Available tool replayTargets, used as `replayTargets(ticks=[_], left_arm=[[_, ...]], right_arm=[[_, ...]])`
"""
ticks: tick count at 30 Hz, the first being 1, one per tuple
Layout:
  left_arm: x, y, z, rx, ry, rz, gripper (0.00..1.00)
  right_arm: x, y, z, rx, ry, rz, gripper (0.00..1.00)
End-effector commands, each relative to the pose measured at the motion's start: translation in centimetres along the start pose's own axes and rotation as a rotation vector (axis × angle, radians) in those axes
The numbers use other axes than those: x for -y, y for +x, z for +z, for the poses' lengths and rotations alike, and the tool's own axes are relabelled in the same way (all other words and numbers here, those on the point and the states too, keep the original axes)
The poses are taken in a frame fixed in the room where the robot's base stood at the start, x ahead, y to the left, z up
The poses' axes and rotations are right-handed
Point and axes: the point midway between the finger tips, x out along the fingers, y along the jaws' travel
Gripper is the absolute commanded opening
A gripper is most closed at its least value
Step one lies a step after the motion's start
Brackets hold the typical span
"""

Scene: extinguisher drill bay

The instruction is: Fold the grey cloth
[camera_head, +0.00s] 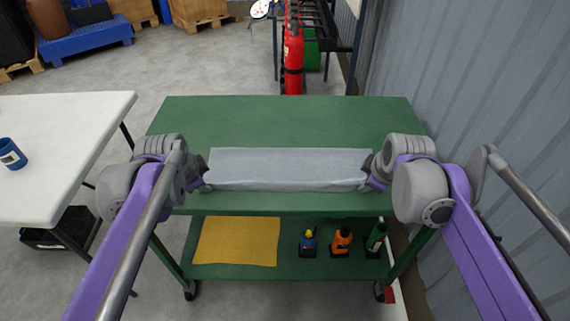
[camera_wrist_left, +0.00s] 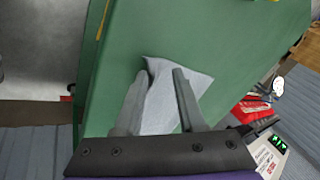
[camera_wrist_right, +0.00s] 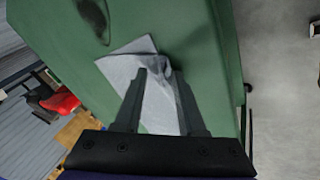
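The grey cloth (camera_head: 288,168) lies as a long narrow strip across the front part of the green cart top (camera_head: 290,118). Its front side looks thick and rounded, like a fold. My left gripper (camera_head: 205,178) is at the cloth's left end; in the left wrist view its fingers (camera_wrist_left: 161,74) stand apart with cloth (camera_wrist_left: 160,112) visible between them. My right gripper (camera_head: 370,180) is at the right end; in the right wrist view its fingers (camera_wrist_right: 158,72) also stand apart over cloth (camera_wrist_right: 158,108), which is rumpled by one fingertip. Exact finger contact is unclear.
A white table (camera_head: 60,150) with a blue mug (camera_head: 11,154) stands at left. A corrugated wall (camera_head: 470,90) is close at right. A red extinguisher (camera_head: 293,55) stands behind.

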Motion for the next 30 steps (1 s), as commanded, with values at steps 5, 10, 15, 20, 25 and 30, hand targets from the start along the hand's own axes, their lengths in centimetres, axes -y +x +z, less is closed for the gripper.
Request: replayTargets(ticks=[5,10,15,20,25,30], left_arm=[[0.0,0.0,0.0,0.000,0.000,0.001,0.55],[0.0,-0.3,0.0,0.000,0.000,0.002,0.55],[0.2,-2.7,-0.2,0.000,0.000,0.001,0.55],[0.0,-5.3,0.0,0.000,0.000,0.001,0.55],[-0.4,-8.0,0.2,0.000,0.000,0.001,0.55],[-0.7,-10.2,0.4,0.000,0.000,0.001,0.55]], right_arm=[[0.0,0.0,0.0,0.000,0.000,-0.001,0.55],[0.0,-0.3,0.0,0.000,0.000,-0.002,0.55],[-0.2,-2.7,-0.2,0.000,0.000,-0.001,0.55],[0.0,-5.3,0.0,0.000,0.000,-0.001,0.55],[0.4,-8.0,0.2,0.000,0.000,-0.001,0.55],[0.7,-10.2,0.4,0.000,0.000,-0.001,0.55]])
